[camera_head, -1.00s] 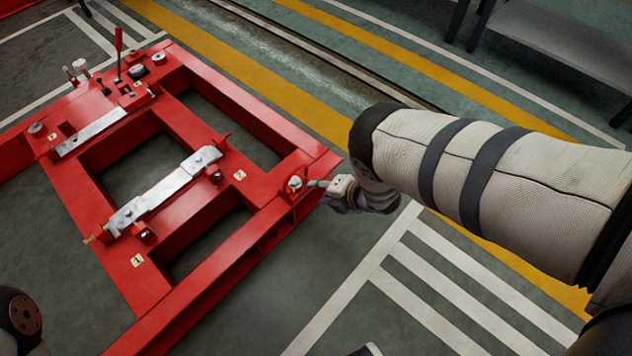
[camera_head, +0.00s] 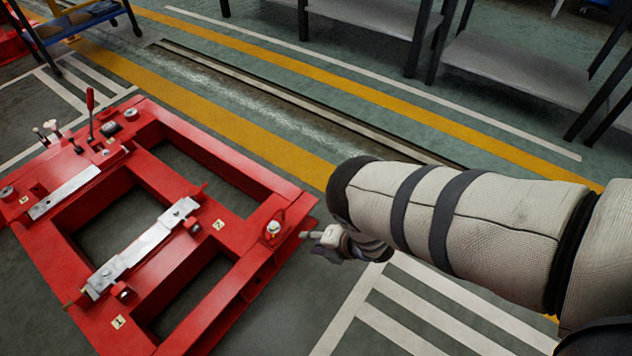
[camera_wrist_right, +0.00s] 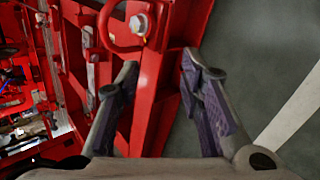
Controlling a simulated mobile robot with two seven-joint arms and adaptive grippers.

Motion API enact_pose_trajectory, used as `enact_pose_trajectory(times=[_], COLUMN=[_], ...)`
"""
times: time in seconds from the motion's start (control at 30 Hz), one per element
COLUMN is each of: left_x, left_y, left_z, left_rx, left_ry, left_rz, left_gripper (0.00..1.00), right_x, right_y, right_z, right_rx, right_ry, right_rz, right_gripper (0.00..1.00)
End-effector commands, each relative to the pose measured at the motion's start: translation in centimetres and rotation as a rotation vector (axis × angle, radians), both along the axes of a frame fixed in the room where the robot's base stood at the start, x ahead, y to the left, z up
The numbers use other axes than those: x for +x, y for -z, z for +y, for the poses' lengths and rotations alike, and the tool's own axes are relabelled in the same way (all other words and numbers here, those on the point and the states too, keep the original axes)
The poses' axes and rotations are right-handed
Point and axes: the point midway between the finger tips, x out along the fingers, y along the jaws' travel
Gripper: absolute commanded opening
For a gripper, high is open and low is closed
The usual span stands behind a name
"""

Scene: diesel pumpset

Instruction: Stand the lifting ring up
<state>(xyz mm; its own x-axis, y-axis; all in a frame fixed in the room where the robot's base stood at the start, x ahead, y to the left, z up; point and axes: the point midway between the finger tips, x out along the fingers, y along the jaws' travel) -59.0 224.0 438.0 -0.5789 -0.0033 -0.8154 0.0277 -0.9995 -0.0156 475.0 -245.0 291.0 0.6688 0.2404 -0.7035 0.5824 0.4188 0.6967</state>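The lifting ring (camera_wrist_right: 106,28) is red and shows at the top of the right wrist view, beside a pale bolt head (camera_wrist_right: 140,23). My right gripper (camera_head: 309,234) is just right of that corner. In the wrist view, its two fingers (camera_wrist_right: 158,68) are apart with nothing between them but the frame's edge behind. The ring lies beyond the left fingertip, apart from it. My left gripper is out of view.
The red frame carries pale metal plates (camera_head: 140,250) and an upright red-handled lever (camera_head: 90,112). Grey benches (camera_head: 515,70) stand at the back right. A blue cart (camera_head: 88,18) is at the back left. Striped floor (camera_head: 385,310) right of the frame is clear.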

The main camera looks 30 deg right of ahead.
Motion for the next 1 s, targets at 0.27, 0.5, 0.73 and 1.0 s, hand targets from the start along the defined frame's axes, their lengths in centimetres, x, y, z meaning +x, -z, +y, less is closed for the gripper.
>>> enact_pose_trajectory(times=[0.27, 0.5, 0.73, 1.0], left_x=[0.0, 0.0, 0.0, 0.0], left_y=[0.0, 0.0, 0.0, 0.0], left_z=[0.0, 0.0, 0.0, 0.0], left_rx=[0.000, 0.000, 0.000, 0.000], left_ry=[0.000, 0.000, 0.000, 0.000], left_rz=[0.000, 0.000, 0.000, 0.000], left_gripper=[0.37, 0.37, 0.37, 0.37], right_x=[-3.3, -7.0, -8.0, -8.0], right_y=[-3.5, -7.4, -8.5, -8.4], right_z=[-1.2, -2.5, -2.8, -2.8], right_rx=[-0.002, -0.002, 0.000, 0.000], right_ry=[0.001, 0.000, 0.000, 0.000], right_rz=[0.003, 0.001, 0.000, 0.000], right_gripper=[0.35, 0.35, 0.35, 0.10])
